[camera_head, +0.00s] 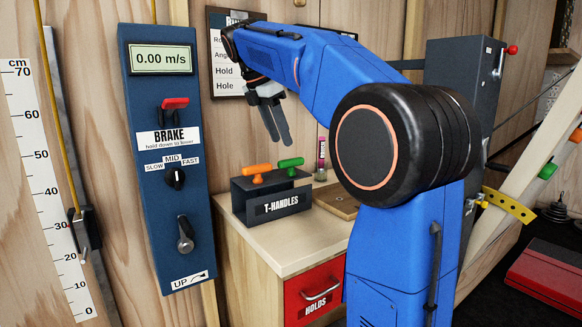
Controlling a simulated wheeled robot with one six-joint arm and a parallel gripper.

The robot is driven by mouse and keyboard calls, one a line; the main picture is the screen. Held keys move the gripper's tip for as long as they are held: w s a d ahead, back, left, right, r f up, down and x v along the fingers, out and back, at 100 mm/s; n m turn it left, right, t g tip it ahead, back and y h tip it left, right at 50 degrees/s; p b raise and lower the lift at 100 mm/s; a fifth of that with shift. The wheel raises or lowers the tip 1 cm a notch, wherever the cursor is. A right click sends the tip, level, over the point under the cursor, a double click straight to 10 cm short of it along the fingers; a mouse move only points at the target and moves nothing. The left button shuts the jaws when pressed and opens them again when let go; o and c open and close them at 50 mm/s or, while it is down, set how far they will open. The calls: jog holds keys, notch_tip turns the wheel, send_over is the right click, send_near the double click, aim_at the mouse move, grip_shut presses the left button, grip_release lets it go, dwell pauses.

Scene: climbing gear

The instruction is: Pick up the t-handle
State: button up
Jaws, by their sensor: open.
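Two T-handles, one orange (257,169) and one green (291,162), stand side by side in the dark grey holder marked "T-HANDLES" (280,208). The holder sits on a light-topped wooden cabinet, and only the handles' coloured tops show above it. My gripper (277,139) hangs above and behind the handles, between the two from this view. Its fingers point down and are open, with nothing seen between them. The fingers overlap each other in this view, so the gap is hard to see.
A blue brake panel (170,150) with levers and a dial stands left of the cabinet (285,262), which has a red drawer (314,292). A wooden tray (338,201) and a small pink-labelled tube (321,159) are right of the holder. My blue arm hides part of the cabinet.

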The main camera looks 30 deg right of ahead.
aim_at(291, 159)
jog(key=x, duration=0.4)
jog(key=shift+d+x, duration=0.15)
jog(key=shift+x, duration=1.15)
jog(key=shift+d+x, duration=0.1)
jog(key=shift+x, duration=1.25)
jog(key=shift+s+r, duration=0.1)
grip_shut()
